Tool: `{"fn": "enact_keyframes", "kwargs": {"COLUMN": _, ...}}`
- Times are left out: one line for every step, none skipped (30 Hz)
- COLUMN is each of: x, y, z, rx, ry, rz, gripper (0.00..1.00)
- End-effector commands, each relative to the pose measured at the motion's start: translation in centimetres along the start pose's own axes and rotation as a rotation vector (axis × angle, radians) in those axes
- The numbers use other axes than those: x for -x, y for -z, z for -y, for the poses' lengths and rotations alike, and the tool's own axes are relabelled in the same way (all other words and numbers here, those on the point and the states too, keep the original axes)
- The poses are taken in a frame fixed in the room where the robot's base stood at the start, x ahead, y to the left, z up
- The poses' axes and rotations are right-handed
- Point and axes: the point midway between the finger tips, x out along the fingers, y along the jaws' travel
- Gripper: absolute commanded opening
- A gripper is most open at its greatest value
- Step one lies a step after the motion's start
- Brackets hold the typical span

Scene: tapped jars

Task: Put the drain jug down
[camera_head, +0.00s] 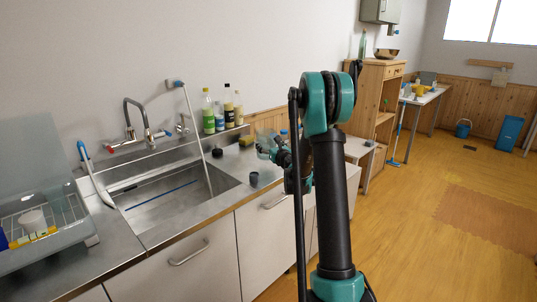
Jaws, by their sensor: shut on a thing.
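My gripper (272,151) is at the end of my arm, above the right part of the steel counter, to the right of the sink. It is shut on a pale, see-through vessel, which I take to be the drain jug (264,137). The jug is small in view and partly covered by the gripper, so its tilt and its exact height above the counter are hard to tell.
A small dark cup (254,179) stands on the counter near its front edge, below the gripper. A black object (217,153) sits beside the sink (170,198). Several bottles (220,110) line the back ledge. A dish rack (40,226) stands at left.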

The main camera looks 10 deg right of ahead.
Motion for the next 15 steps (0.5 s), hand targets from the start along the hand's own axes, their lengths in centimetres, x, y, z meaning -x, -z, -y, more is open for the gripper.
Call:
{"fn": "enact_keyframes", "kwargs": {"x": 0.0, "y": 0.4, "z": 0.0, "rx": 0.000, "ry": 0.000, "rz": 0.000, "gripper": 0.40}}
{"fn": "enact_keyframes", "kwargs": {"x": 0.0, "y": 0.5, "z": 0.0, "rx": 0.000, "ry": 0.000, "rz": 0.000, "gripper": 0.40}}
{"fn": "enact_keyframes", "kwargs": {"x": 0.0, "y": 0.7, "z": 0.0, "rx": 0.000, "ry": 0.000, "rz": 0.000, "gripper": 0.40}}
{"fn": "enact_keyframes", "kwargs": {"x": 0.0, "y": 0.8, "z": 0.0, "rx": 0.000, "ry": 0.000, "rz": 0.000, "gripper": 0.40}}
{"fn": "enact_keyframes", "kwargs": {"x": 0.0, "y": 1.0, "z": 0.0, "rx": 0.000, "ry": 0.000, "rz": 0.000, "gripper": 0.40}}
{"fn": "enact_keyframes", "kwargs": {"x": 0.0, "y": 1.3, "z": 0.0, "rx": 0.000, "ry": 0.000, "rz": 0.000, "gripper": 0.40}}
{"fn": "enact_keyframes", "kwargs": {"x": 0.0, "y": 1.6, "z": 0.0, "rx": 0.000, "ry": 0.000, "rz": 0.000, "gripper": 0.40}}
{"fn": "enact_keyframes", "kwargs": {"x": 0.0, "y": 2.0, "z": 0.0, "rx": 0.000, "ry": 0.000, "rz": 0.000, "gripper": 0.40}}
{"fn": "enact_keyframes", "kwargs": {"x": 0.0, "y": 2.5, "z": 0.0, "rx": 0.000, "ry": 0.000, "rz": 0.000, "gripper": 0.40}}
{"fn": "enact_keyframes", "kwargs": {"x": 0.0, "y": 3.0, "z": 0.0, "rx": 0.000, "ry": 0.000, "rz": 0.000, "gripper": 0.40}}
{"fn": "enact_keyframes", "kwargs": {"x": -0.1, "y": 3.4, "z": 0.0, "rx": 0.000, "ry": 0.000, "rz": 0.000, "gripper": 0.40}}
{"fn": "enact_keyframes", "kwargs": {"x": 0.0, "y": 3.9, "z": 0.0, "rx": 0.000, "ry": 0.000, "rz": 0.000, "gripper": 0.40}}
{"fn": "enact_keyframes", "kwargs": {"x": 0.0, "y": 4.2, "z": 0.0, "rx": 0.000, "ry": 0.000, "rz": 0.000, "gripper": 0.40}}
{"fn": "enact_keyframes", "kwargs": {"x": 0.0, "y": 4.3, "z": 0.0, "rx": 0.000, "ry": 0.000, "rz": 0.000, "gripper": 0.40}}
{"fn": "enact_keyframes", "kwargs": {"x": 0.0, "y": 4.5, "z": 0.0, "rx": 0.000, "ry": 0.000, "rz": 0.000, "gripper": 0.40}}
